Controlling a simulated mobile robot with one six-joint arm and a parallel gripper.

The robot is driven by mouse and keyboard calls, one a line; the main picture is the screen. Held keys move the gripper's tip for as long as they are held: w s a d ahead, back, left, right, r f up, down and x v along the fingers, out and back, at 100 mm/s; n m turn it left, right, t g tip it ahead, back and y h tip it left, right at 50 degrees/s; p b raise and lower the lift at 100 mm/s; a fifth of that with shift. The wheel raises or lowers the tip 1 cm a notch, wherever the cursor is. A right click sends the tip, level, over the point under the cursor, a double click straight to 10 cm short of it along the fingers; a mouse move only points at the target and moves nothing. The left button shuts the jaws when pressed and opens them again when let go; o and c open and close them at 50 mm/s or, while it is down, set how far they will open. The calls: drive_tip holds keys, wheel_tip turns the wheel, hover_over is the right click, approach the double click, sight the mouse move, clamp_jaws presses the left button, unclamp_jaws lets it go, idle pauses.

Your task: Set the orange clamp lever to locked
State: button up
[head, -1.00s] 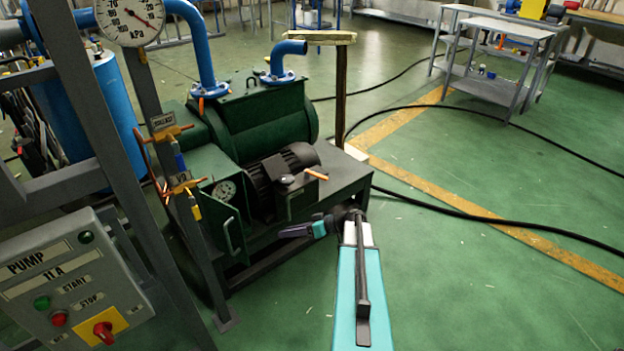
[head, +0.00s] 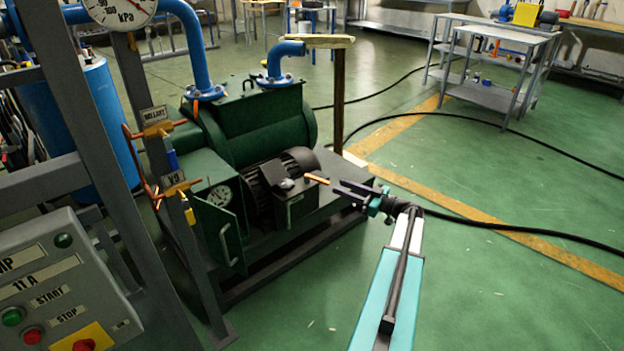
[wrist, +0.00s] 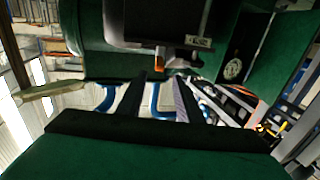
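The orange lever (head: 317,179) sticks out beside the black motor box on the green pump, at its right side. In the wrist view a small orange piece, likely this lever (wrist: 160,58), shows just beyond and between my fingertips. My gripper (head: 338,187) is just right of the lever in the head view, its fingers pointing at it. In the wrist view my gripper (wrist: 160,82) has its two fingers apart with nothing between them. I cannot tell whether the lever touches a finger. Its locked marking cannot be read.
The green pump (head: 265,135) with blue pipes (head: 195,50) stands behind. Other orange handles sit on the grey frame's valves (head: 160,128). A control box (head: 60,285) is at lower left. A wooden post (head: 339,100) rises behind my gripper. The floor to the right is open, crossed by black cables.

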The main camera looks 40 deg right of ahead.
sight(312, 176)
drive_tip(key=b+x, duration=0.2)
drive_tip(key=x, duration=1.1)
drive_tip(key=shift+w+f, duration=0.15)
drive_tip(key=shift+w, duration=0.15)
